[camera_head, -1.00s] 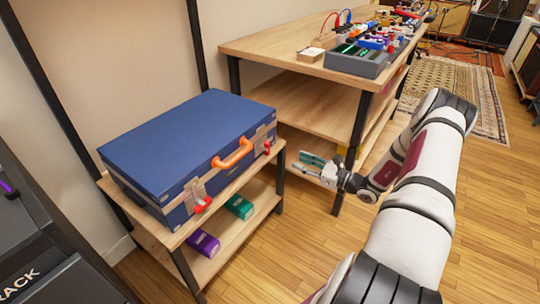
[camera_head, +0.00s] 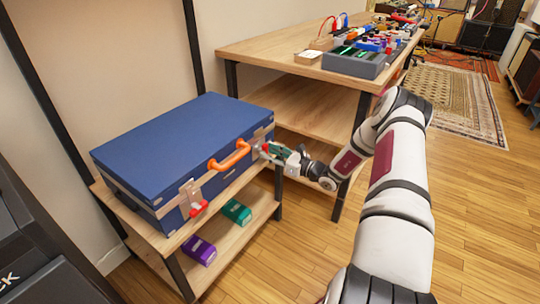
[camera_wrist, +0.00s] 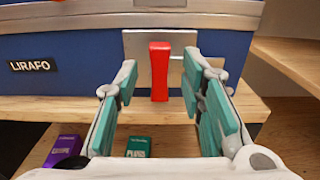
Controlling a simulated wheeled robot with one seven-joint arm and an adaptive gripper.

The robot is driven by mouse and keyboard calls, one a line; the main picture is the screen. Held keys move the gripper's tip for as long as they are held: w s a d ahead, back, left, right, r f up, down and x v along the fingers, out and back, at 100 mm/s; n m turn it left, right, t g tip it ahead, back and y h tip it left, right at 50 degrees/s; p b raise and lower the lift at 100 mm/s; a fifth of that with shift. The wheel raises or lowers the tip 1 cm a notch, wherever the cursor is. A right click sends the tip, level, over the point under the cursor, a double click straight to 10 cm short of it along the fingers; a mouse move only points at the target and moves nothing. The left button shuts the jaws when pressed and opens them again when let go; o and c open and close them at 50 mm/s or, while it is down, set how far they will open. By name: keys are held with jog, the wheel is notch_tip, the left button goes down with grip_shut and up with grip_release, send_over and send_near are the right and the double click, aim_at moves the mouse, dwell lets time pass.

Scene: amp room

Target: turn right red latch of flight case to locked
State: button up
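The blue flight case (camera_head: 175,145) lies closed on a wooden shelf, with an orange handle (camera_head: 230,156) on its front. The right red latch (camera_wrist: 160,70) hangs vertically on a metal plate in the wrist view. In the head view my gripper (camera_head: 270,151) is at the case's right front and largely hides this latch. In the wrist view my gripper (camera_wrist: 160,82) is open, with one finger on each side of the latch. I see gaps between latch and fingers. The left red latch (camera_head: 199,208) is at the case's front left.
A purple box (camera_head: 199,250) and a teal box (camera_head: 237,211) lie on the lower shelf. A workbench (camera_head: 290,60) with electronic gear stands behind to the right. A dark rack case (camera_head: 50,270) is at the lower left. The floor at right is open.

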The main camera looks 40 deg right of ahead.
jog(key=shift+w+a, duration=0.1)
jog(key=shift+w, duration=0.15)
grip_shut()
